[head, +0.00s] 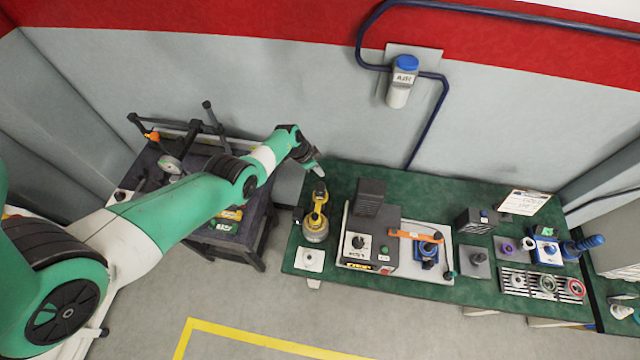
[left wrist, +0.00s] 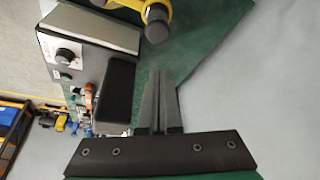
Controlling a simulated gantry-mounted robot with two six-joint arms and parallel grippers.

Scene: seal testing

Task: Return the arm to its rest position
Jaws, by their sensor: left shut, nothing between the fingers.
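My left arm, green and white, reaches in from the left in the head view. My left gripper (head: 317,169) is at the back left corner of the green bench (head: 340,290). In the left wrist view its fingers (left wrist: 158,100) are together with nothing between them. The gripper is near a yellow tool (head: 318,205), which also shows at the top of the left wrist view (left wrist: 156,22). I cannot tell its exact height above the bench. My right gripper is in neither view.
A grey control box (head: 372,243) with a dial stands on the bench, with an orange-handled device (head: 427,248) beside it. Several rings (head: 547,283) sit in a rack at the right. A dark cart (head: 248,228) stands left. A blue-capped container (head: 402,80) hangs on the wall.

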